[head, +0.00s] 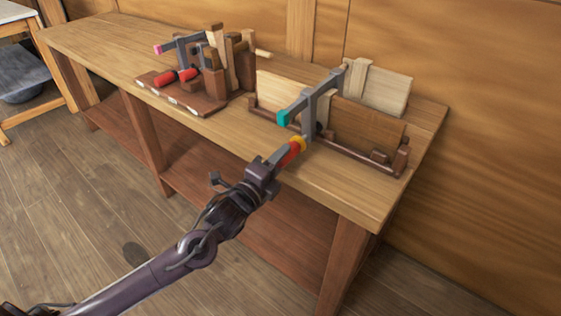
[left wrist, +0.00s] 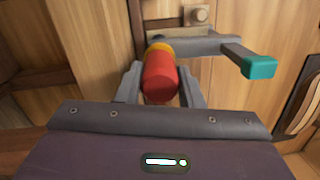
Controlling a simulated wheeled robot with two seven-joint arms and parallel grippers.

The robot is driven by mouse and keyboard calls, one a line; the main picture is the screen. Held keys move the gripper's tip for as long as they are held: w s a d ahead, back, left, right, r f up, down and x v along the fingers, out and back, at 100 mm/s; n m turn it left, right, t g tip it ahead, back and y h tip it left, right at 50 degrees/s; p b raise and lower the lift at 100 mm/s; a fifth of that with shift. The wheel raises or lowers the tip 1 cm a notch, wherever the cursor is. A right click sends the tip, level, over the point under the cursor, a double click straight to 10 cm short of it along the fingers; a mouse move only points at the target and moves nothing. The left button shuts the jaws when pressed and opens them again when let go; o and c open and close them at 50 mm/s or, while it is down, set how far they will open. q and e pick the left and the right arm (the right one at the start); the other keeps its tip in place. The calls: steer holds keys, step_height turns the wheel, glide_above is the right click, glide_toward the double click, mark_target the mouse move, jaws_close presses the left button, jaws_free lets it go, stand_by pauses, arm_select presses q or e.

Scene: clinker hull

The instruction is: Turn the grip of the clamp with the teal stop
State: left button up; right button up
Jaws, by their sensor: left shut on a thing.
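The clamp with the teal stop (head: 283,118) is a grey bar clamp set across upright wooden boards on the bench. Its teal stop also shows in the left wrist view (left wrist: 259,67), to the right of the grip. Its red grip (head: 290,153) with a yellow collar points toward me. In the left wrist view the red grip (left wrist: 160,78) lies between the two fingers of my left gripper (left wrist: 160,88). My left gripper (head: 281,160) is shut on this grip. In the head view the gripper hides part of it. My right gripper is not in view.
The wooden bench (head: 110,50) has a lower shelf. At its left, a board (head: 190,101) bears wooden blocks and clamps with red grips, one with a pink stop (head: 158,49). A brown rack holds the boards near the bench's right end. The floor in front is clear.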

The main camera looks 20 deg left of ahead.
arm_select(q)
steer(key=shift+f+m+b, duration=0.25)
steer(key=shift+m+b, duration=0.05)
steer(key=shift+m, duration=1.1)
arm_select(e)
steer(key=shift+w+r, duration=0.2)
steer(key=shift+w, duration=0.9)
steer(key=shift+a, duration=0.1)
arm_select(q)
steer(key=shift+m, duration=0.3)
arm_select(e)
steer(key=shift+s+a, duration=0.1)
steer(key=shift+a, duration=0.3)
